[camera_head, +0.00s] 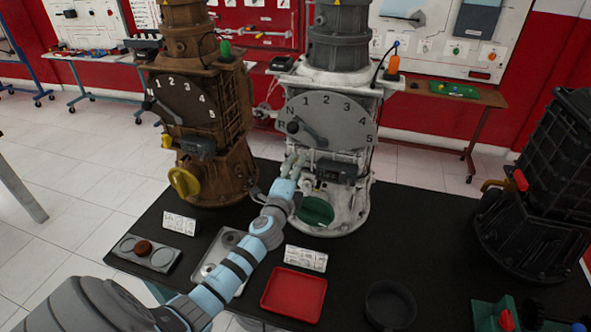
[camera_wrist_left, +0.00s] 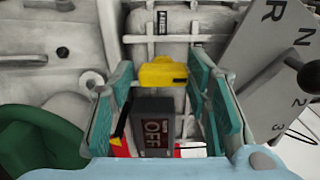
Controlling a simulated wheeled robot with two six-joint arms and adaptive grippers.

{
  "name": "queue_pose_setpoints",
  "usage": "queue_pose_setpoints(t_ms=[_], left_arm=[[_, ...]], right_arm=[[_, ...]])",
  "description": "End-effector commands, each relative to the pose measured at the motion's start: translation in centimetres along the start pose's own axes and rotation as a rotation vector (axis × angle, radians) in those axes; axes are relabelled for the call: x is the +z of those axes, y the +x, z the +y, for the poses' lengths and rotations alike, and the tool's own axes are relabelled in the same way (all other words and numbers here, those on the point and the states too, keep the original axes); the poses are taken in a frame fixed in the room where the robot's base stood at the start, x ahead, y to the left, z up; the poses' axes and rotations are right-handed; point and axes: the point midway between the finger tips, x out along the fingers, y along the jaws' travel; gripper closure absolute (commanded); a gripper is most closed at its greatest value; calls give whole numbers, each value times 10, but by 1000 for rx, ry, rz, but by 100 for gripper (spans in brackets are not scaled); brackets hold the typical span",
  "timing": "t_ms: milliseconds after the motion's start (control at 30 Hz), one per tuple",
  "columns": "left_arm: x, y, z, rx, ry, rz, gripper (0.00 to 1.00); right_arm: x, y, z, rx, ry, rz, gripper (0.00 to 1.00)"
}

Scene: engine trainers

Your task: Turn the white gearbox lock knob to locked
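The white gearbox (camera_head: 345,150) stands upright on the black table, with a grey numbered dial (camera_head: 330,118) on its front. My left gripper (camera_head: 293,163) is in front of it, below the dial's left side. In the left wrist view its two teal fingers (camera_wrist_left: 162,68) are apart. A yellow piece (camera_wrist_left: 163,73) and a dark box reading OFF (camera_wrist_left: 153,127) show between them; whether the fingers touch either is unclear. A large green knob (camera_head: 315,210) sits low on the gearbox and shows at left in the wrist view (camera_wrist_left: 42,138). I cannot tell which part is the lock knob.
A brown gearbox (camera_head: 205,125) with a yellow knob stands close at left, a black gearbox (camera_head: 540,190) at far right.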

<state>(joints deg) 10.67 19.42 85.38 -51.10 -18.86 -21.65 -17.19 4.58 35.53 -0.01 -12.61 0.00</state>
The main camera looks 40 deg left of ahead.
Motion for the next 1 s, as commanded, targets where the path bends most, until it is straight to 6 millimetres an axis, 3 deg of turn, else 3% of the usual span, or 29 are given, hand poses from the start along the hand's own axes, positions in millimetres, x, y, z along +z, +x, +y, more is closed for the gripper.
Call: queue_pose_setpoints(t_ms=[433, 800, 1000], left_arm=[[0, -8, -1, -3, -1, 0, 43], [0, -100, 0, -1, -1, 1, 43], [0, -121, -1, -3, -1, 0, 43]], right_arm=[[0, 0, 1, 2, 0, 0, 60], [0, 0, 0, 0, 0, 0, 60], [0, 0, 0, 0, 0, 0, 60]])
